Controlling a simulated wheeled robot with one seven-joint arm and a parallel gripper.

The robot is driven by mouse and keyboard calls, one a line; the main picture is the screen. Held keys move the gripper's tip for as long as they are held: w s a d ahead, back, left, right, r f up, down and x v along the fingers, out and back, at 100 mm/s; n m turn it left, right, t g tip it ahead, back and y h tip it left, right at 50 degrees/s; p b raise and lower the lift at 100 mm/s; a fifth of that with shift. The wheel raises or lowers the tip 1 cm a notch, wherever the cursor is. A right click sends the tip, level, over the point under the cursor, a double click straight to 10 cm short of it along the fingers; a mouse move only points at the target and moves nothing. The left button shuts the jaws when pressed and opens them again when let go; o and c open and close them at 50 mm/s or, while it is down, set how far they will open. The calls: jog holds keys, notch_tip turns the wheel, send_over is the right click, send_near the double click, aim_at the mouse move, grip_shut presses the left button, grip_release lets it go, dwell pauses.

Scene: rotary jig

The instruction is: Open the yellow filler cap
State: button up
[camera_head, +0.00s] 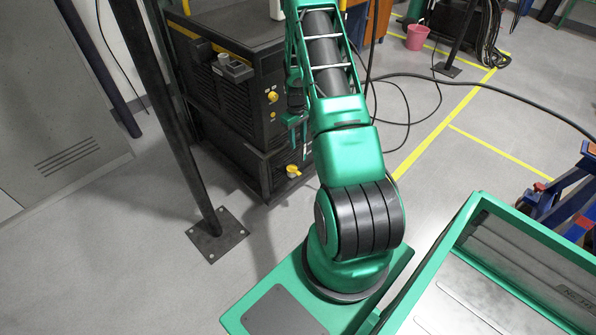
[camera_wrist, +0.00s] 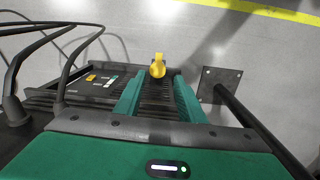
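The yellow filler cap (camera_head: 293,171) sticks out low on the front of a black machine (camera_head: 232,110) in the head view. A yellow cap with a rounded end, which looks like the same one, shows in the wrist view (camera_wrist: 158,66). It lies beyond and between my fingertips, apart from them. My gripper (camera_wrist: 158,82) is open, with one green finger on each side and nothing between them. In the head view my gripper (camera_head: 294,122) hangs close to the machine's front, above the cap. Contact with the machine cannot be told.
A second yellow knob (camera_head: 272,96) sits higher on the machine's front. Black cables (camera_head: 408,118) lie on the floor to the right. Bare grey floor (camera_head: 130,230) is free at the left.

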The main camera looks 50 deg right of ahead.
send_near(299, 173)
jog(key=shift+n, duration=0.3)
notch_tip(299, 173, down, 7)
jog(key=shift+s+f, duration=0.1)
grip_shut()
